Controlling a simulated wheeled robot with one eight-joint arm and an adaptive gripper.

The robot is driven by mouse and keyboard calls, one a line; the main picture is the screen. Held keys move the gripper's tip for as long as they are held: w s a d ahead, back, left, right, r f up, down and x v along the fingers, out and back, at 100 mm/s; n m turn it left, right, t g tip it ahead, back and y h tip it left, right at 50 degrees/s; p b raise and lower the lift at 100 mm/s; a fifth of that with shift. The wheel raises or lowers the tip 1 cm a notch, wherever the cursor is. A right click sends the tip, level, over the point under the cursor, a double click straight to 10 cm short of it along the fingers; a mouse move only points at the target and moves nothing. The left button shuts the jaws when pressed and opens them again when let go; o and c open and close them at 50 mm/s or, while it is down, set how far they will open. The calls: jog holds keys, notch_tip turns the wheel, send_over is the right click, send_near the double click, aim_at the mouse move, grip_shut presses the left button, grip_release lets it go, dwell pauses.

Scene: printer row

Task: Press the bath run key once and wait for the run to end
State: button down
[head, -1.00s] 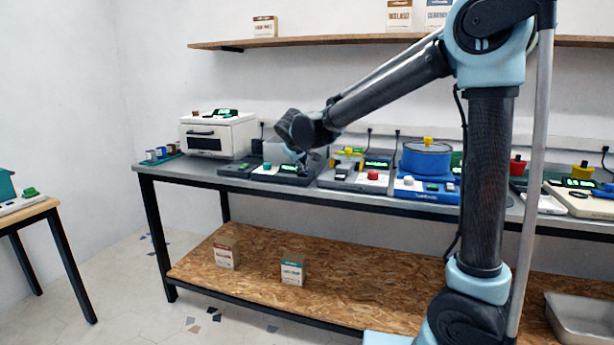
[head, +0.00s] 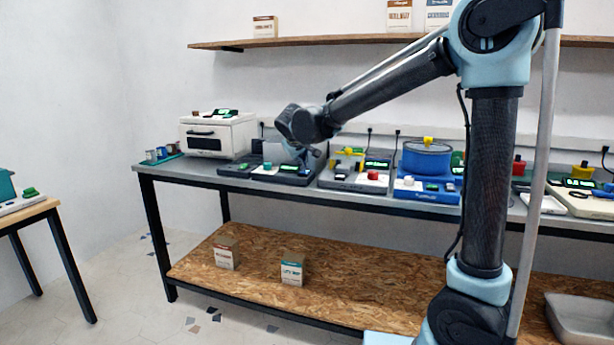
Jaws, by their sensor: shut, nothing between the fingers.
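My gripper (head: 311,156) is shut and empty in the head view. It points down at the right part of a low dark machine (head: 262,177) with a grey block-like body at its back, a lit green display (head: 289,168) and a green key (head: 267,166). The gripper hides part of this machine, and its fingertips are too small to tell touching from apart. I cannot tell for sure which machine is the bath; no label is readable. A blue machine (head: 427,191) with a round blue tank (head: 427,160) and yellow lid knob stands further right.
A grey machine (head: 345,182) with a red knob and lit display stands right of the gripper. A white oven-like box (head: 218,136) stands at the left. More machines (head: 580,200) fill the bench's right end. A wall shelf (head: 340,41) runs above.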

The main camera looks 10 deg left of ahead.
aim_at(301, 173)
jog(key=shift+r, duration=0.1)
jog(key=shift+r, duration=2.4)
jog(key=d, duration=0.5)
jog(key=d+f+m+g+h, duration=0.1)
jog(key=d, duration=0.5)
jog(key=s+d+m, duration=0.1)
jog(key=d, duration=0.4)
jog(key=shift+d+f+h, duration=0.2)
jog(key=shift+f+h, duration=0.1)
jog(key=shift+f, duration=0.1)
jog(key=s+d+f+m+g, duration=0.1)
jog(key=s+d+f+m, duration=0.2)
jog(key=d, duration=0.6)
jog(key=s+d+f+g, duration=0.2)
jog(key=s+d, duration=0.3)
jog(key=d, duration=0.4)
jog(key=s+d+f+m+g, duration=0.1)
jog(key=s+d+f, duration=0.3)
jog(key=s, duration=0.3)
jog(key=s+d+f+m+g, duration=0.1)
jog(key=s+d+f+m, duration=0.1)
jog(key=s+d+f, duration=0.2)
jog(key=s+d+f+m+g, duration=0.1)
jog(key=s+d+f+m, duration=0.1)
jog(key=s+d+f, duration=0.3)
jog(key=s+f, duration=0.3)
jog(key=s, duration=0.3)
